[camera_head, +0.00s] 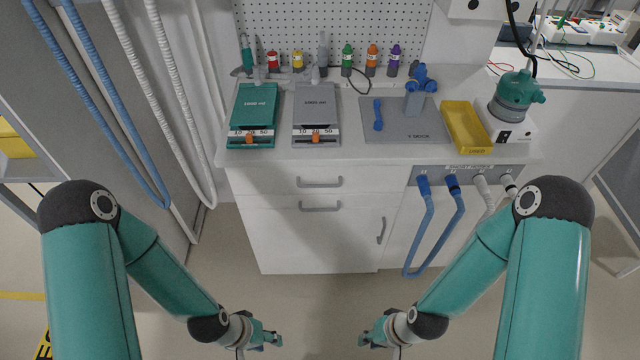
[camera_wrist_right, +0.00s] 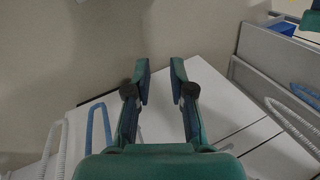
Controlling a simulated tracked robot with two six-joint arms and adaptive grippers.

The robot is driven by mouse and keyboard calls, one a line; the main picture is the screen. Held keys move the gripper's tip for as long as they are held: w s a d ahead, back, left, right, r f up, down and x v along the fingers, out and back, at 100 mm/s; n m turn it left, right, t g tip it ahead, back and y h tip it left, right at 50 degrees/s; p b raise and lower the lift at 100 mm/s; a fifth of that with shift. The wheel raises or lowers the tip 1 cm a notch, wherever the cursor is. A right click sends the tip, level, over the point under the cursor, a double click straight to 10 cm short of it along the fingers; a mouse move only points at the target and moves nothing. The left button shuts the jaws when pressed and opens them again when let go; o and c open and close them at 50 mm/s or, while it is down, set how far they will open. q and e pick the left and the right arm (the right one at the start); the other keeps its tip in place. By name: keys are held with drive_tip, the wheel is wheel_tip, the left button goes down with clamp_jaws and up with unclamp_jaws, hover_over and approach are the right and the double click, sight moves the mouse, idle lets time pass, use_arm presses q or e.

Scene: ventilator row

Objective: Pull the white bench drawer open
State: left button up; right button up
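The white bench (camera_head: 245,205) stands ahead of me. Its upper drawer front (camera_head: 265,182) looks flush and shut, with a grey horizontal bar handle (camera_head: 320,182). A second horizontal handle (camera_head: 320,207) sits just below it, and a vertical handle (camera_head: 381,231) is lower right. My left gripper (camera_head: 272,339) is low in front of the bench, apart from the handles; its fingers are too small to read. My right gripper (camera_head: 368,339) is also low and apart from them. In the right wrist view my right gripper (camera_wrist_right: 161,72) has its fingers spread with nothing between them.
On the benchtop are a green bellows unit (camera_head: 253,108), a grey one (camera_head: 316,108), a grey mat (camera_head: 400,128) and a yellow tray (camera_head: 466,126). Blue hoses (camera_head: 430,230) hang at the bench's right front. Floor before the drawers is clear.

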drive_tip(key=shift+w+a, duration=0.1)
drive_tip(key=n+t+h+b, duration=0.4)
drive_tip(key=n+t+b, duration=1.6)
drive_tip(key=b, duration=1.2)
approach(320, 185)
drive_tip(key=x, duration=0.6)
drive_tip(key=b+x, duration=0.1)
drive_tip(key=x, duration=0.3)
drive_tip(key=shift+w+f, duration=0.1)
drive_tip(key=shift+f, duration=0.25)
clamp_jaws()
